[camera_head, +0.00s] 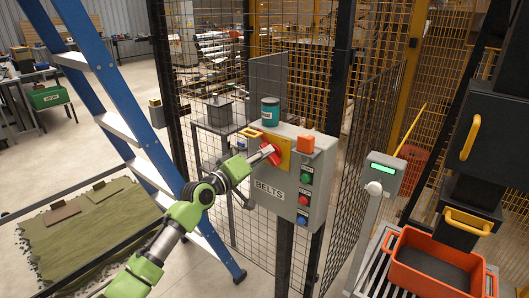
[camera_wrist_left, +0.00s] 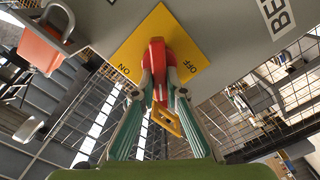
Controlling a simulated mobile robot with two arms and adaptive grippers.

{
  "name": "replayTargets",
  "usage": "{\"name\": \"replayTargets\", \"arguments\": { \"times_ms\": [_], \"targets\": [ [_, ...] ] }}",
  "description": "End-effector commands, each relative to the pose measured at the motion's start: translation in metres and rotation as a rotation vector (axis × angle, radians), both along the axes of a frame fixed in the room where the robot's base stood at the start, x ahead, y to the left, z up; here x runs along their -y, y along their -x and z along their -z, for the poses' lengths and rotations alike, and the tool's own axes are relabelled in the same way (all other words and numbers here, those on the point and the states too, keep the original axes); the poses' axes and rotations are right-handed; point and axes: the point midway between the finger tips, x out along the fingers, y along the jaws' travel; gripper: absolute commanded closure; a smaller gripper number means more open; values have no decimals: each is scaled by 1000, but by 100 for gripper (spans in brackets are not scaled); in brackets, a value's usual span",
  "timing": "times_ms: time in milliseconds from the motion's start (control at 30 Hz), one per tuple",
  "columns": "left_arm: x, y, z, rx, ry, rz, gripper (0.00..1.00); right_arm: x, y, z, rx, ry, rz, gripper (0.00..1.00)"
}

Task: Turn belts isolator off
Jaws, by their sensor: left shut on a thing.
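The grey control box (camera_head: 318,190), labelled BELTS, stands on posts by the mesh fence. On its front is a yellow isolator plate (camera_head: 285,160) with a red rotary handle (camera_head: 270,151). In the left wrist view, the plate (camera_wrist_left: 130,50) has ON at its lower left and OFF at its right; the red handle (camera_wrist_left: 157,60) lies between them. My left gripper (camera_wrist_left: 158,90) is shut on the handle, its fingers on both sides. In the head view, my left gripper (camera_head: 262,156) partly hides the handle, and its exact setting cannot be told. My right gripper is not in view.
Green, blue and red buttons (camera_head: 303,200) sit right of the plate. A teal can (camera_head: 270,111) and an orange object (camera_head: 305,144) are at the box top. A blue ladder (camera_head: 110,85) stands left; a grey post (camera_head: 375,205) with a green display and an orange crate (camera_head: 440,288) are right.

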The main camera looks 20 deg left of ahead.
Motion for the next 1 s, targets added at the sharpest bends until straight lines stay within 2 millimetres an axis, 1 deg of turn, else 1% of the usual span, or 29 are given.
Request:
{"name": "replayTargets", "arguments": {
  "times_ms": [200,500,800,1000],
  "targets": [
    [-1,-1,1,-72,196,-1,100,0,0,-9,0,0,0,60],
    [-2,-1,4,-159,438,0,100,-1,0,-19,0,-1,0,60],
    [-3,-1,7,-217,596,-1,100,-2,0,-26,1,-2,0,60],
    [-3,-1,8,-234,644,-1,100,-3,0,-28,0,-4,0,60]
  ]
}}
